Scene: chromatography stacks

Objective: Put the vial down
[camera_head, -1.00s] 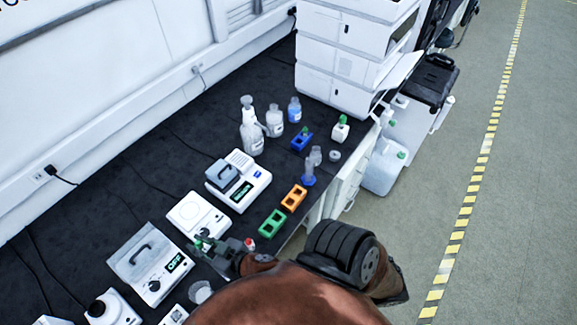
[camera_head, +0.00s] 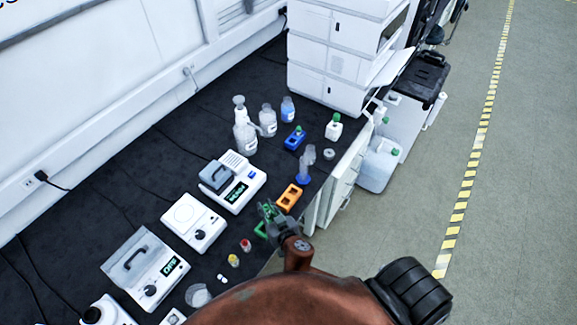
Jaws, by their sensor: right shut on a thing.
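My right gripper (camera_head: 268,214) is shut on the vial, over the near end of the row of small racks. The vial is too small and too covered by the fingers to make out clearly. The green rack (camera_head: 260,232) lies under the gripper and is partly hidden by it. I cannot tell whether the vial touches the rack. The orange rack (camera_head: 289,197) is just beyond, and the blue rack (camera_head: 294,138) stands farther back. A red-capped vial (camera_head: 245,245) and a yellow-capped vial (camera_head: 233,261) stand on the dark bench. My left gripper is not in view.
A scale-like device with a display (camera_head: 236,190), a white stirrer plate (camera_head: 194,222) and a box reading OFF (camera_head: 146,268) line the bench (camera_head: 100,212). Clear bottles (camera_head: 244,138) and a blue cylinder (camera_head: 304,172) stand farther back. White stacked instruments (camera_head: 330,65) bound the far end.

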